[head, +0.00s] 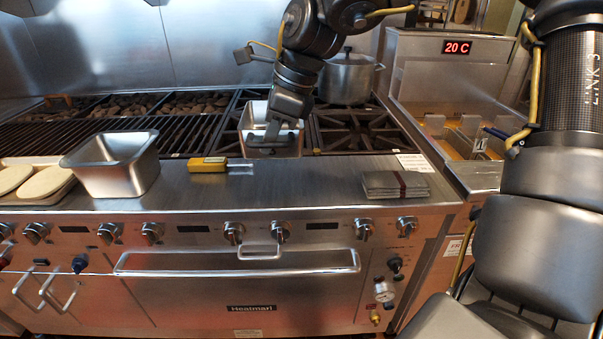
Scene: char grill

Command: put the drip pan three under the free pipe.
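A small steel pan (253,142) is at the front middle of the grill top, in front of a burner grate. I cannot tell whether it rests there or is held just above. My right gripper (284,133) points down at the right part of this pan and covers some of its rim. Its fingers are small and dark, and their grip is not clear. A larger, empty steel pan (112,178) stands on the front ledge at the left. I see no number on either pan. No pipe is clearly seen. My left gripper is out of view.
A yellow-handled tool (207,164) lies on the ledge between the pans. Folded grey cloths (395,185) lie on its right. A lidded pot (347,79) stands behind. A fryer (462,136) is at right. Knobs and an oven handle (236,263) project from the front. The ledge's middle is clear.

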